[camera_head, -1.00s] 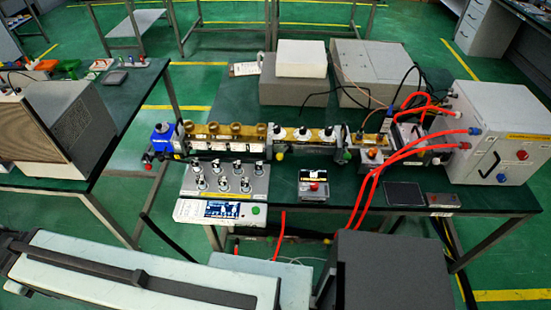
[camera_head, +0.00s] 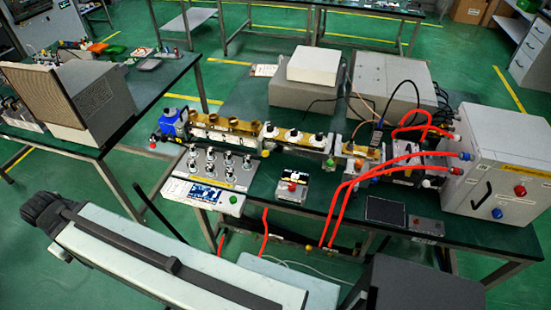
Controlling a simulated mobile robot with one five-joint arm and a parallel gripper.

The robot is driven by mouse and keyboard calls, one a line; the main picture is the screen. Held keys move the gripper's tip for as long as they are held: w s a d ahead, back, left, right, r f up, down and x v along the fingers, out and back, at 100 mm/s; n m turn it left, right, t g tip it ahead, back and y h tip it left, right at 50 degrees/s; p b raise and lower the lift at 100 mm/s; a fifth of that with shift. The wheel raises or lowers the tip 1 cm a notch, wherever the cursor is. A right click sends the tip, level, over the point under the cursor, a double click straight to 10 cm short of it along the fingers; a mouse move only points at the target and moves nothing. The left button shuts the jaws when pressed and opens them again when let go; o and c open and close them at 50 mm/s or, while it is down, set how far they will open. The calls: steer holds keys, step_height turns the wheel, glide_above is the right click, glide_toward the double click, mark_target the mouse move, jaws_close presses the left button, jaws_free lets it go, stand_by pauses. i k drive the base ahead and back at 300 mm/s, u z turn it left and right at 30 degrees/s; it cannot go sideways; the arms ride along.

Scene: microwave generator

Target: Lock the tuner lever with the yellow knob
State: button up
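The tuner (camera_head: 298,141) is a brass-topped section with several white-and-dark knobs, in the middle of the waveguide line on the dark green bench. A small yellow knob (camera_head: 265,153) shows at its left end, low on the front side. Which lever belongs to which knob is too small to tell. My pale arm link (camera_head: 180,262) crosses the lower left, well in front of the bench and apart from the tuner. No gripper fingers can be made out.
A panel with several metal knobs (camera_head: 222,167) and a small black-topped box (camera_head: 294,187) stand in front of the line. Red hoses (camera_head: 345,196) loop to the grey cabinet (camera_head: 508,172) at right. Green floor is open left of the bench.

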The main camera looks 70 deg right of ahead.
mark_target(265, 153)
steer(key=z, duration=0.15)
steer(key=i, duration=0.85)
steer(key=u, duration=0.05)
